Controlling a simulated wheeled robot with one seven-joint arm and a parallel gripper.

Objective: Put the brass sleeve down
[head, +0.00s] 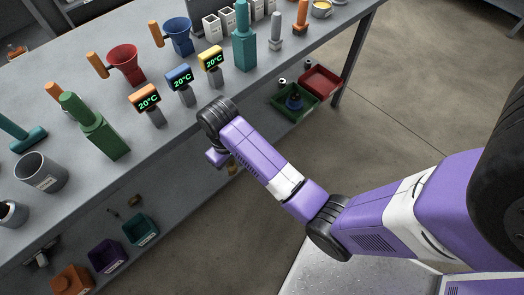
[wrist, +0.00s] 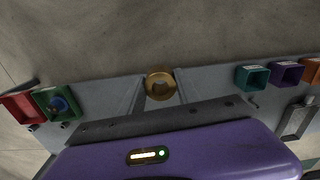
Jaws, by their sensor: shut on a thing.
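The brass sleeve (wrist: 160,80) shows in the wrist view as a gold ring with a round hole, seen end-on. My gripper (wrist: 160,92) is shut on it, with a grey finger on either side. In the head view my gripper (head: 230,166) hangs low beside the front edge of the bench, mostly hidden by my wrist. A small brass-coloured bit of the sleeve (head: 233,169) shows beside it. The sleeve appears to be held above the lower shelf; its height over the shelf is hard to tell.
On the lower shelf (head: 185,207) stand a green bin (head: 294,102) holding a dark blue thing, a red bin (head: 320,81), and teal (head: 140,231), purple (head: 107,256) and orange (head: 72,280) bins. The shelf between is largely clear. The bench top (head: 190,125) overhangs, carrying three 20°C displays.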

